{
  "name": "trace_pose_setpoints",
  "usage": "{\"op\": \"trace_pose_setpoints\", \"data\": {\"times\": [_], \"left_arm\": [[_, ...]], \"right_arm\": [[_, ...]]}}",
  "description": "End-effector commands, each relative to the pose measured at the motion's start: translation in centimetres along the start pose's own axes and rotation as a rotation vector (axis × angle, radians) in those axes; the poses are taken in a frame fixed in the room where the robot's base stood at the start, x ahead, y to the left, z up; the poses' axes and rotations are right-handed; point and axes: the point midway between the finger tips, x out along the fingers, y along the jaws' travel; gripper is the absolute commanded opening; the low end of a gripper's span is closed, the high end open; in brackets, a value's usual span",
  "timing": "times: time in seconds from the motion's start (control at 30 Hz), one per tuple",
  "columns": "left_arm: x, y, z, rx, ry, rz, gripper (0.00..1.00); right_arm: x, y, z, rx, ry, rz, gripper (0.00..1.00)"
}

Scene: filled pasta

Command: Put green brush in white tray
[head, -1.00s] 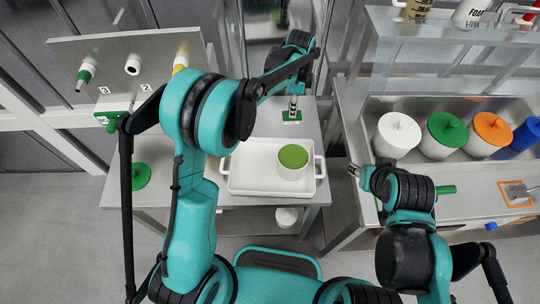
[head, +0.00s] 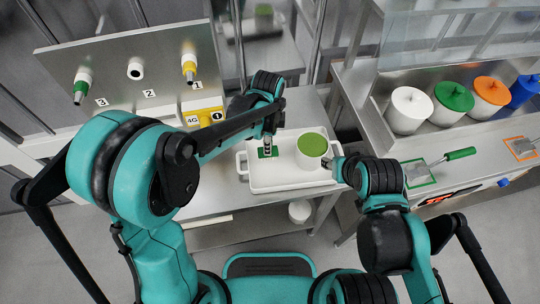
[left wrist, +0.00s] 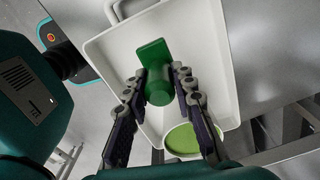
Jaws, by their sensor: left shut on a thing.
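The green brush (head: 266,152) is between the fingers of my left gripper (head: 268,146), over the left part of the white tray (head: 290,186). In the left wrist view the left gripper (left wrist: 160,90) is shut on the brush (left wrist: 152,54), and the inside of the tray (left wrist: 205,40) lies behind it. Whether the brush touches the tray floor is not clear. A white pot with a green top (head: 312,146) stands in the right part of the tray. My right gripper (head: 331,163) is at the tray's right end, close to the pot; its finger opening is too small to read.
A steel counter on the right holds white, green, orange and blue canisters (head: 452,98), and a green-handled scraper (head: 440,165). A dispenser panel with nozzles (head: 135,70) stands at the back left. A white container (head: 299,211) sits below the tray's table.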

Motion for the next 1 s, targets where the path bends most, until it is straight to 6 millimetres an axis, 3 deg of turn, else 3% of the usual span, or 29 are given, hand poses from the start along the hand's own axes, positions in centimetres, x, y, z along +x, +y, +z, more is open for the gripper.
{"op": "trace_pose_setpoints", "data": {"times": [0.4, 0.77, 0.8, 0.83, 0.87, 1.0], "left_arm": [[4.8, 0.0, 0.0, -0.001, 0.000, 0.000, 0.00], [5.1, 0.0, 0.0, -0.001, 0.000, 0.000, 0.00], [5.0, 0.0, 0.0, -0.001, 0.000, 0.000, 0.33], [5.0, 0.0, 0.0, -0.001, 0.000, 0.000, 0.41], [5.0, 0.0, 0.0, -0.001, 0.000, 0.000, 0.46], [5.0, 0.0, 0.0, -0.001, 0.000, 0.000, 0.46]], "right_arm": [[1.5, 0.0, 1.1, 0.000, 0.000, 0.000, 0.40], [1.7, 0.0, 1.2, 0.000, 0.000, 0.000, 0.40], [1.6, 0.0, 1.2, 0.000, 0.000, 0.000, 0.40], [1.6, 0.0, 1.1, 0.000, 0.000, 0.000, 0.40], [1.6, 0.0, 1.1, 0.000, 0.000, 0.000, 0.40], [1.6, 0.0, 1.1, 0.000, 0.000, 0.000, 0.40]]}}
